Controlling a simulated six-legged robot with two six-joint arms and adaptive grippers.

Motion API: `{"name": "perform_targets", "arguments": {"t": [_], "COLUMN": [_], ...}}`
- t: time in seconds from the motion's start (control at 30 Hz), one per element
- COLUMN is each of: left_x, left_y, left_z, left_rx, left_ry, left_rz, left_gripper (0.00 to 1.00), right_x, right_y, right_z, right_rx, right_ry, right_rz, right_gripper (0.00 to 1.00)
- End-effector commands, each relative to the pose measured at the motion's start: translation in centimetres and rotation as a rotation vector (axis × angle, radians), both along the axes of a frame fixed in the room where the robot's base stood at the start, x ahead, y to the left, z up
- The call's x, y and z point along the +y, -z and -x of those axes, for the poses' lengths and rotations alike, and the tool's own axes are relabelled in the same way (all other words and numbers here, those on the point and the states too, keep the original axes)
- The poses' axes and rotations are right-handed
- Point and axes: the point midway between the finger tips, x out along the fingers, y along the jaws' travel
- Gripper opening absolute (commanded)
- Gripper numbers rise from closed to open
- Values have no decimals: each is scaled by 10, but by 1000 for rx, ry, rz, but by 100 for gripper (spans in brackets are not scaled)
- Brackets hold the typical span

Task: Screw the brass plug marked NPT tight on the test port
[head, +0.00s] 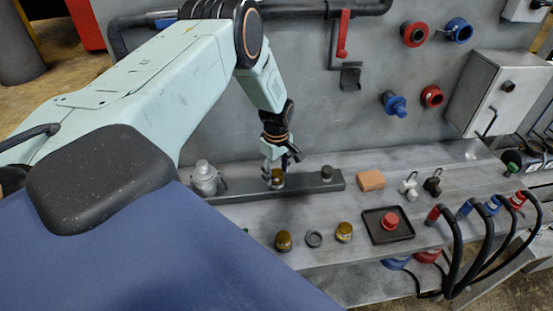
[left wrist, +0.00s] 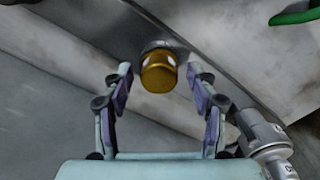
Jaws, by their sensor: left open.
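A brass plug (head: 277,177) sits on a dark port on the grey rail (head: 235,194). It also shows in the left wrist view (left wrist: 158,76), its brass cap against the dark fitting behind it. My left gripper (head: 279,165) is directly above the plug and points down. In the left wrist view its two fingers (left wrist: 159,90) are open, one on each side of the plug, with gaps to it. Two more brass plugs, a left one (head: 283,241) and a right one (head: 344,232), stand on the bench. No marking is readable on any plug. My right gripper is not in view.
A silver bottle-like fitting (head: 204,178) stands left of the plug, and a dark fitting (head: 327,173) stands on the rail's right. A dark ring (head: 314,239), a tan block (head: 370,181) and a black tray (head: 370,228) with a red cap (head: 390,221) are on the bench.

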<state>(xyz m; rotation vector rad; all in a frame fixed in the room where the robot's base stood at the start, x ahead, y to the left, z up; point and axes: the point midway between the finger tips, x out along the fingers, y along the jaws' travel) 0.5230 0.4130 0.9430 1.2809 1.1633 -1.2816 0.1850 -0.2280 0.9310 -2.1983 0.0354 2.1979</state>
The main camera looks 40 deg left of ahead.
Motion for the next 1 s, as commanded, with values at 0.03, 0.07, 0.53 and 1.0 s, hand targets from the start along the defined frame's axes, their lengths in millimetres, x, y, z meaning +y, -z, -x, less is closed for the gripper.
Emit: {"name": "perform_targets", "arguments": {"t": [0.03,0.07,0.53,1.0], "left_x": [0,0,0,0], "left_y": [-4,-4,-1,-1], "left_z": [0,0,0,0], "left_rx": [1,1,0,-1], "left_ry": [-57,-96,-458,-830], "left_rz": [0,0,-1,0], "left_gripper": [58,58,58,58], "right_x": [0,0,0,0], "right_y": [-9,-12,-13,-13], "right_z": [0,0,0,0], "right_rx": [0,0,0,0], "right_ry": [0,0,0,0], "right_rz": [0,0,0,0], "right_gripper": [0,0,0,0]}}
